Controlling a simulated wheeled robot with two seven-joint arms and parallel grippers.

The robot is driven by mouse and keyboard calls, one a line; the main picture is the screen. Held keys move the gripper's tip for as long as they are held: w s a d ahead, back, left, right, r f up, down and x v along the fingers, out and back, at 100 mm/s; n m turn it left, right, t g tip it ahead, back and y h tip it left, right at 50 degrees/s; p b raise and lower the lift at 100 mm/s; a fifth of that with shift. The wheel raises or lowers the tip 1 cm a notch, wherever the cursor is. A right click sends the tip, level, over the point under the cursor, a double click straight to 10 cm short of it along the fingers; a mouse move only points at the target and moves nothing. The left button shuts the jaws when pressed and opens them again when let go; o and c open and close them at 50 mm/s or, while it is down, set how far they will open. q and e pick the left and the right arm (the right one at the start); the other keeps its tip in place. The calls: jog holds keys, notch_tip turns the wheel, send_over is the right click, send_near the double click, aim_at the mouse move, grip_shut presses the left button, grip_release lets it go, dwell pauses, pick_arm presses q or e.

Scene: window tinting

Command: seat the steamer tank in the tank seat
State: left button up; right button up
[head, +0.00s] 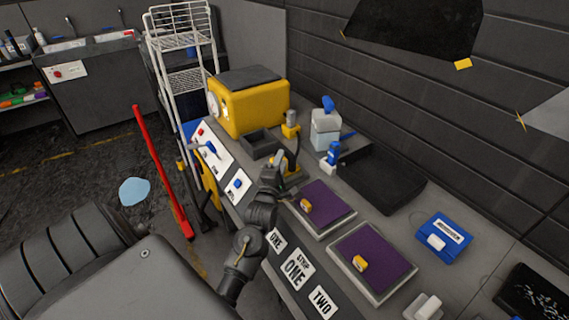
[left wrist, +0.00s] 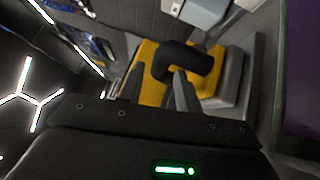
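My left gripper (head: 283,168) reaches over the bench's near edge, close to a yellow fixture with a black handle (head: 292,152). In the left wrist view the two fingers (left wrist: 158,80) stand apart. A black handle (left wrist: 190,62) lies at the right fingertip, with a yellow body (left wrist: 150,72) behind; I cannot tell whether they touch. A small grey cylinder on a yellow base (head: 291,122) stands just behind the gripper. I cannot tell for certain which part is the steamer tank. A dark open-topped box (head: 252,145), possibly the tank seat, sits left of it. My right gripper is out of view.
A large yellow machine (head: 262,108) stands behind the dark box. Two purple pads (head: 322,203) with small yellow blocks lie nearer. A red bar (head: 162,165) and white rack (head: 185,80) stand left.

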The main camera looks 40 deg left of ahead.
pick_arm(q)
jog(key=p+x, duration=0.1)
jog(key=x, duration=0.3)
jog(key=shift+f, duration=0.1)
grip_shut()
